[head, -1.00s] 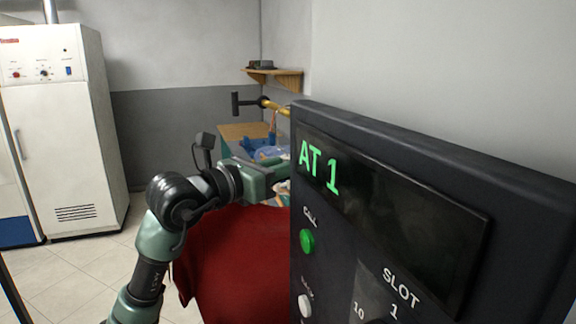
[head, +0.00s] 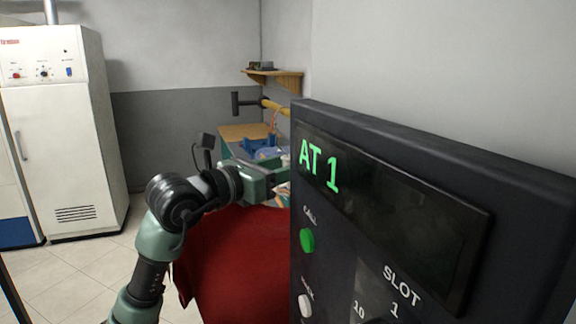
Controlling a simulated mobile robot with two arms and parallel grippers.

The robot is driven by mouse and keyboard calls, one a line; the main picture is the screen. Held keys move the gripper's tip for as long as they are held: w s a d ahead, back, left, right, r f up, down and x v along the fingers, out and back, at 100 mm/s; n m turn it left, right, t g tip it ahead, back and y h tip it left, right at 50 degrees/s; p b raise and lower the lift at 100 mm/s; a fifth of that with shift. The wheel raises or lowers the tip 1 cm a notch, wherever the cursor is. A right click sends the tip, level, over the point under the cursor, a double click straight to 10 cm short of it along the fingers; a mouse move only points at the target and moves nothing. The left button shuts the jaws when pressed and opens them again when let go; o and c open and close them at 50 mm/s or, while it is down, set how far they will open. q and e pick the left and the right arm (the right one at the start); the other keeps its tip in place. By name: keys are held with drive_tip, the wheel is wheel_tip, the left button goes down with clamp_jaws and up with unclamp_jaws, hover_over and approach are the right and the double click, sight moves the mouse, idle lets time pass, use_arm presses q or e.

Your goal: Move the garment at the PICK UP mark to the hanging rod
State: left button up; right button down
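A dark red garment (head: 238,262) hangs in the lower middle of the head view, below my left gripper (head: 270,181). The gripper reaches behind the dark control panel, which hides its fingertips and the top of the garment. I cannot tell whether the fingers hold it. A yellow rod (head: 276,107) with a dark end piece shows above and behind the gripper, partly hidden by the panel. No PICK UP mark is visible. My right gripper is not in view.
The control panel (head: 440,145) fills the right side, close to me. It reads "AT 1", with a green CALL button (head: 307,240) and a SLOT label. A white cabinet (head: 70,140) stands at left. A wooden shelf (head: 275,78) is on the back wall, above a cluttered table (head: 240,131).

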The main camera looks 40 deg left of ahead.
use_arm(q)
drive_tip(key=s+b, duration=0.3)
drive_tip(key=s, duration=0.4)
drive_tip(key=shift+s+a, duration=0.3)
drive_tip(key=shift+s, duration=0.1)
drive_tip(key=s+a+b, duration=0.5)
drive_tip(key=s+a, duration=0.2)
drive_tip(key=s, duration=0.7)
drive_tip(key=shift+a+b, duration=0.2)
drive_tip(key=shift+b, duration=0.1)
drive_tip(key=shift+s, duration=0.1)
idle(0.3)
